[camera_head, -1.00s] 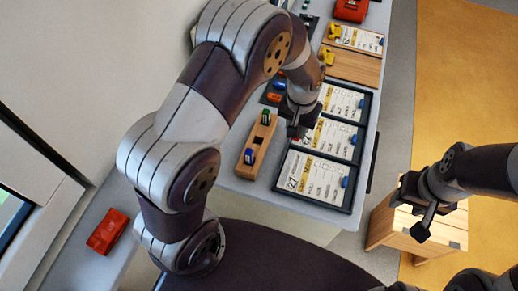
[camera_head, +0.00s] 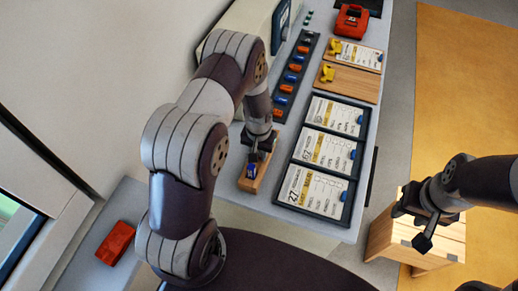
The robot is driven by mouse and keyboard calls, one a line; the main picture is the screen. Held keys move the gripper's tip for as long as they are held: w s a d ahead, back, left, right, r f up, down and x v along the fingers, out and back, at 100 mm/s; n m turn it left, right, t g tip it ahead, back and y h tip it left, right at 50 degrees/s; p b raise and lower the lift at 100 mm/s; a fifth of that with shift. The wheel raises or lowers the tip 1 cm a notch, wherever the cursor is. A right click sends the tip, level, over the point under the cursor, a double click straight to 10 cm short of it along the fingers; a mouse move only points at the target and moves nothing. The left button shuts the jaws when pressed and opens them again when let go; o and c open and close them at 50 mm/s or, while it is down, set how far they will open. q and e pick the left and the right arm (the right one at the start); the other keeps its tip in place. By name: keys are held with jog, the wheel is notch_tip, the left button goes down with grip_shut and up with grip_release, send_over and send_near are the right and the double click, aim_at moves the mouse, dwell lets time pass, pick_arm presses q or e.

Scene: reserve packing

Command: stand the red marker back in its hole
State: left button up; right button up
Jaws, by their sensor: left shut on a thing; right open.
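The wooden marker block (camera_head: 246,186) stands on the pale table, left of the framed cards. A blue marker (camera_head: 252,170) stands upright in its near end. My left gripper (camera_head: 261,150) is over the middle and far part of the block, pointing down. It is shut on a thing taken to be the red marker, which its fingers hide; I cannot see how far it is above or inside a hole. The rest of the block's top is hidden behind the gripper. My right gripper (camera_head: 413,226) is open and empty, off the table to the right.
Framed cards (camera_head: 311,191) lie right of the block. A dark rail with orange and blue pieces (camera_head: 293,78) lies beyond it. A red case (camera_head: 351,20) sits at the far end, a red box (camera_head: 115,243) at lower left. A wooden crate (camera_head: 390,240) stands below my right gripper.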

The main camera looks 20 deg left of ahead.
pick_arm(q)
jog(key=shift+f, duration=0.1)
jog(key=shift+f, duration=0.15)
jog(key=o, duration=0.9)
jog(key=shift+w, duration=0.1)
